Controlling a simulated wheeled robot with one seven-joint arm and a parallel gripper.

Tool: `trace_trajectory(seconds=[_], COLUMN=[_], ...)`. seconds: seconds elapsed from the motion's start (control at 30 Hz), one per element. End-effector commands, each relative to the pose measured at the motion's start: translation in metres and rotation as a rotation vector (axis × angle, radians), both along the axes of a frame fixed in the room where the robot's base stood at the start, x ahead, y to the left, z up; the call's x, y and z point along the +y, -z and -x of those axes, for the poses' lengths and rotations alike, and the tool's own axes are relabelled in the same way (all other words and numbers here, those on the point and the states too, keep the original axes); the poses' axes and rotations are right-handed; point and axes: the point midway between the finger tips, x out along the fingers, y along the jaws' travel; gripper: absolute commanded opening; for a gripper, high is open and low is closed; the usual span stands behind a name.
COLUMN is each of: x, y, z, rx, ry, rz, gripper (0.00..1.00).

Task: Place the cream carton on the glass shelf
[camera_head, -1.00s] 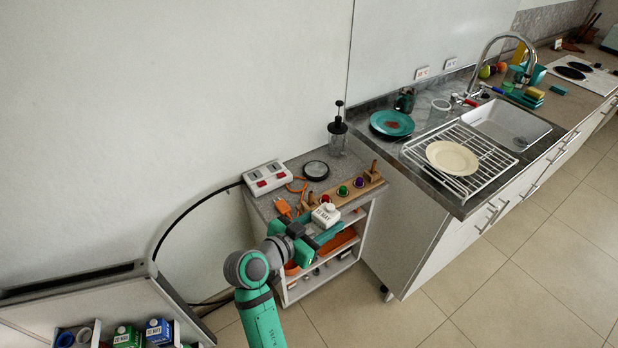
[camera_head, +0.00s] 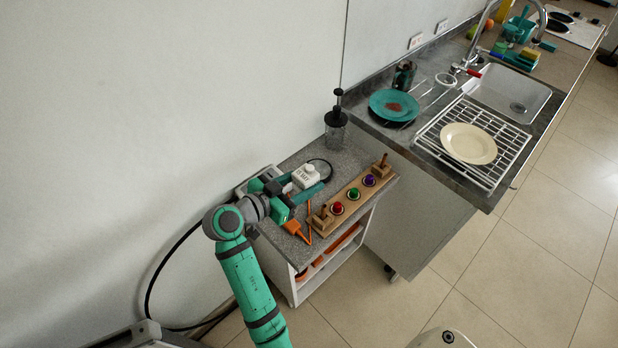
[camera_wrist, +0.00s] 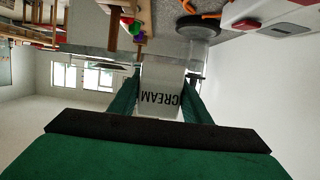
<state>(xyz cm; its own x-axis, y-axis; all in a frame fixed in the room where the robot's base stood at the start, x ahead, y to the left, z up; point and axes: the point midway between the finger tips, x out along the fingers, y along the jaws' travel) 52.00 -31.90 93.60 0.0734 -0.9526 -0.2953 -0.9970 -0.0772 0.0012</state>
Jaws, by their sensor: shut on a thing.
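My gripper (camera_head: 300,189) is shut on the white cream carton (camera_head: 307,175), which shows between its green fingers over the top of the small stand. In the wrist view the carton (camera_wrist: 160,86) sits between both fingertips, with the word CREAM upside down on its face. In the head view I cannot tell how high the carton is above the stand. I cannot make out a glass shelf in either view. The stand's lower shelves (camera_head: 328,262) show only partly at its front.
A grey-white box (camera_head: 243,188) is partly behind my gripper. The sink counter with dish rack (camera_head: 494,172) stands right. Floor in front is clear.

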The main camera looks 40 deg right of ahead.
Motion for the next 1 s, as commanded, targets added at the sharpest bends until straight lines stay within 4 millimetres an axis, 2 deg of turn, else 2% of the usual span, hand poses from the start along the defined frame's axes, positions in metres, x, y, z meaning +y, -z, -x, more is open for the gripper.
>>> trace_trajectory(seconds=[0.33,0.57,0.8,1.0], x=[0.002,0.002,0.001,-0.002], y=[0.054,0.069,0.099,0.102], z=[-0.001,-0.001,0.000,0.001], rx=[0.004,0.002,0.004,0.000], ry=[-0.004,-0.004,-0.002,0.003], rz=[0.000,0.000,0.000,0.000], gripper=[0.16,0.16,0.16,0.16])
